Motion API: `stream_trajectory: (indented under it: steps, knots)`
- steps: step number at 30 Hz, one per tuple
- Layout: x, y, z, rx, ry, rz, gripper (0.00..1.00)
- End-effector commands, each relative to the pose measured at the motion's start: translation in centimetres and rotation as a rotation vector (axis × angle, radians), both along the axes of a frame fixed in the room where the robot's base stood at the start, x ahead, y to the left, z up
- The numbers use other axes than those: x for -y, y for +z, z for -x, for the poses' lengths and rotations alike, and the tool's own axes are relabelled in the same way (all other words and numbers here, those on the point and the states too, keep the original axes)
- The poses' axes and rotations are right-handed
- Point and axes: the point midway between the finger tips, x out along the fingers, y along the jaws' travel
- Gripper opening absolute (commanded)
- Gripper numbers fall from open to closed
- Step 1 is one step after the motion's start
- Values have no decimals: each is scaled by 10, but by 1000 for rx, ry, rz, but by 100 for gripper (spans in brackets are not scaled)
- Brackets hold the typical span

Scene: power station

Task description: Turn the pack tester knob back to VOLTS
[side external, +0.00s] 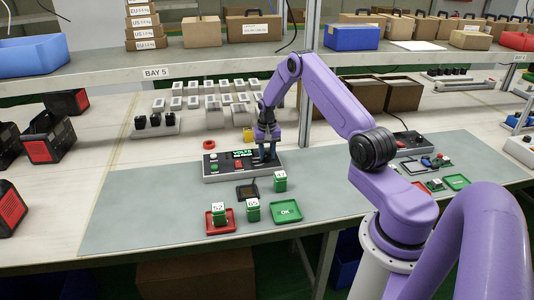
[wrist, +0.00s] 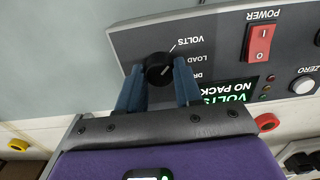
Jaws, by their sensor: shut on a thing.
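The pack tester (side external: 218,168) is a dark panel box on the grey mat; it also fills the upper right of the wrist view (wrist: 220,45). Its black round knob (wrist: 159,69) stands beside the labels VOLTS, LOAD and a partly hidden third one. My gripper (wrist: 158,90), with blue fingers, is shut on the knob, one finger on each side. In the side view my gripper (side external: 267,156) reaches down at the tester's right end and hides the knob. The green display (wrist: 228,95) reads VOLTS and NO PACK. A short white line lies between knob and VOLTS; the knob's exact pointing is unclear.
In front of the tester are green packs (side external: 280,181), a black square tray (side external: 247,192), a red tray (side external: 230,226) and a green OK tray (side external: 286,212). The tester carries a red power switch (wrist: 260,41) and a white ZERO button (wrist: 303,85). The mat's left side is clear.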

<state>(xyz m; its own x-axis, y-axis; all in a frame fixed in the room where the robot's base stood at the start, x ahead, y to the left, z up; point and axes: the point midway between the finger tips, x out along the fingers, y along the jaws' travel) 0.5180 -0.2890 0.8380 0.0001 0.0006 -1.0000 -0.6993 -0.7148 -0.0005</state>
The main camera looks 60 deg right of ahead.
Motion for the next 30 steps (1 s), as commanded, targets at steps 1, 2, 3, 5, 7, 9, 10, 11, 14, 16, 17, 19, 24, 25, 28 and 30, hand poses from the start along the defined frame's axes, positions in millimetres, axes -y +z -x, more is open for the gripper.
stream_trajectory:
  steps: [1,2,3,5,7,9,10,11,14,16,17,19,24,25,28,30]
  knots:
    - [0,0,0,-1,5,1,4]
    - [0,0,0,-1,6,1,4]
    - [0,0,0,-1,7,1,4]
    - [0,0,0,-1,7,1,4]
    - [0,0,0,-1,7,1,4]
    - [0,0,0,-1,7,1,4]
    - [0,0,0,-1,7,1,4]
    - [0,0,0,-1,7,1,38]
    - [0,0,0,-1,7,1,60]
    - [0,0,0,-1,6,1,60]
    - [0,0,0,-1,6,1,60]
    - [0,0,0,-1,5,1,60]
    - [0,4,0,1,5,1,60]
    - [0,6,-1,1,5,1,60]
    - [0,18,-1,2,5,2,60]
    - [1,30,-1,4,4,3,60]
